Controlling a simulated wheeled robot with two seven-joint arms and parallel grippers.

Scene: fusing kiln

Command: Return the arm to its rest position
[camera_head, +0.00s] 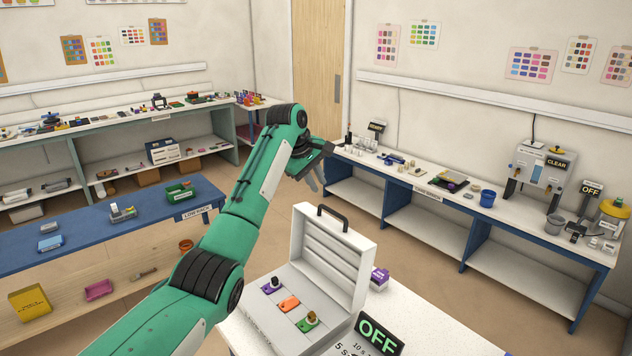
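My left arm (250,190), green with dark joints, reaches up from the bottom left of the head view. My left gripper (314,178) is raised in mid-air above and behind the open white kiln (352,262). Its grey fingers point downward; I see nothing held, but their spacing is unclear at this angle. The kiln's lid stands up, with a dark handle on top. Inside lie a purple piece (271,287), an orange piece (289,304) and a green piece (307,321). My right gripper is not in view.
The kiln sits on a white speckled table (440,335) with an OFF sign (378,337) and a purple container (379,279). A blue table (95,240) stands left. A long bench (400,172) with jars and equipment runs along the right wall. Open floor (420,260) lies between.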

